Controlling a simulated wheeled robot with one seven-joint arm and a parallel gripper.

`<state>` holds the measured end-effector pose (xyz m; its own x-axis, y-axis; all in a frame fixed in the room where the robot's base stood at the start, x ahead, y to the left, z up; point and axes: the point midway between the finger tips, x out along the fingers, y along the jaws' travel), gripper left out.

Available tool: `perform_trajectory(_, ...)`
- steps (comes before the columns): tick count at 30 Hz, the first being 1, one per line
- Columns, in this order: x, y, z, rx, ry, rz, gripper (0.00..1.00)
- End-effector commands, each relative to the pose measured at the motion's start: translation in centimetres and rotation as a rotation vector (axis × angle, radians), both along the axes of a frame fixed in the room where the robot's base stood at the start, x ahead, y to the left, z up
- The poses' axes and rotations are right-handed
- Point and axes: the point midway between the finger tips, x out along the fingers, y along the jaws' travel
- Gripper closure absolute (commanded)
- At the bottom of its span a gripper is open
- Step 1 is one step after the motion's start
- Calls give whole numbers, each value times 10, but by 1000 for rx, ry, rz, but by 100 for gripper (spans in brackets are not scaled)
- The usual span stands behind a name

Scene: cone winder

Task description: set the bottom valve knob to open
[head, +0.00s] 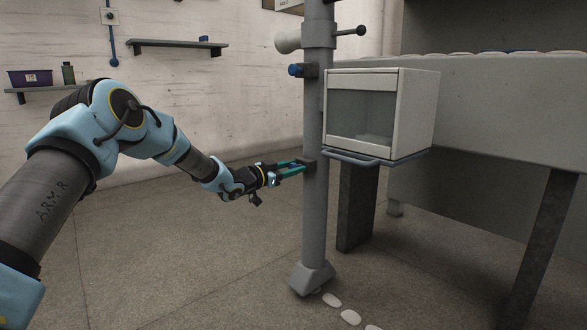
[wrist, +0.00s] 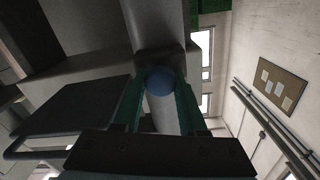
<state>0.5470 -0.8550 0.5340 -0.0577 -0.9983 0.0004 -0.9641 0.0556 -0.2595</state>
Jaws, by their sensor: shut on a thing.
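The bottom valve knob is blue and round in the wrist view (wrist: 160,82), in front of a dark mount on the grey column (head: 316,215). My gripper (head: 298,167) reaches the column from the left, with its green fingers nearly level. In the wrist view my gripper (wrist: 158,92) has one finger on each side of the knob and is shut on it. In the head view the fingers hide the knob, and only its dark mount (head: 309,165) shows. I cannot tell which setting the knob points to.
A second blue knob (head: 296,70) sits higher on the column. A white glass-fronted box (head: 398,110) stands close to the column's right, with a rail along its lower front. A grey bench (head: 490,95) is farther right. Floor left of the column is clear.

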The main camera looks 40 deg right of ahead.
Motion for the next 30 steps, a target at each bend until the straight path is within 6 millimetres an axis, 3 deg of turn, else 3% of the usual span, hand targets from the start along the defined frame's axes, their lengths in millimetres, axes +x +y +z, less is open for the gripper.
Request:
perform_trajectory(15,1,1,0,1,0,1,100)
perform_trajectory(24,4,41,1,3,1,2,100)
perform_trajectory(30,4,45,-1,2,1,1,100)
